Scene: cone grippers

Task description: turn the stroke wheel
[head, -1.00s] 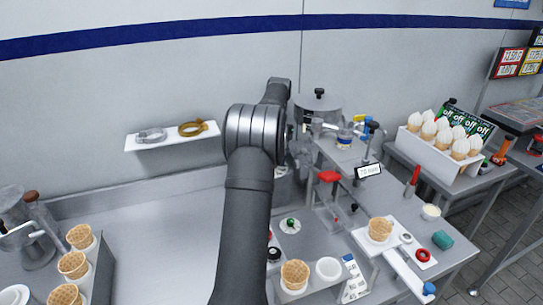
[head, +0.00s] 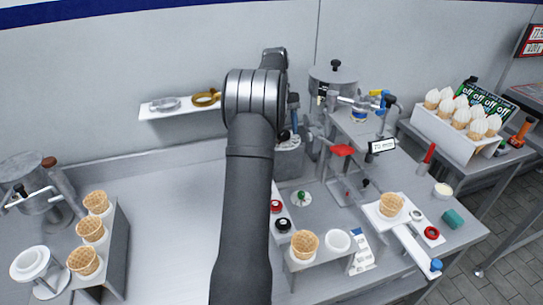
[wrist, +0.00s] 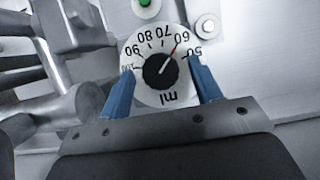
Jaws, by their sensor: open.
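The stroke wheel (wrist: 158,92) is a white round dial with a black hub, a red pointer, "ml" and numbers from 50 to 100. In the wrist view the red pointer points close to the 60. My gripper (wrist: 160,67) is open, with one blue finger at the left edge of the dial and the other at the right edge. I cannot tell whether the fingers touch the rim. In the head view my arm hides the wheel and most of the gripper.
Metal rods and cylinders (wrist: 80,110) stand close left of the dial. A round bolt (wrist: 206,27) and a green button (wrist: 146,3) lie beyond it. In the head view, a red-handled part (head: 342,150), a white label (head: 382,146) and a cone holder (head: 305,262) are right of my arm.

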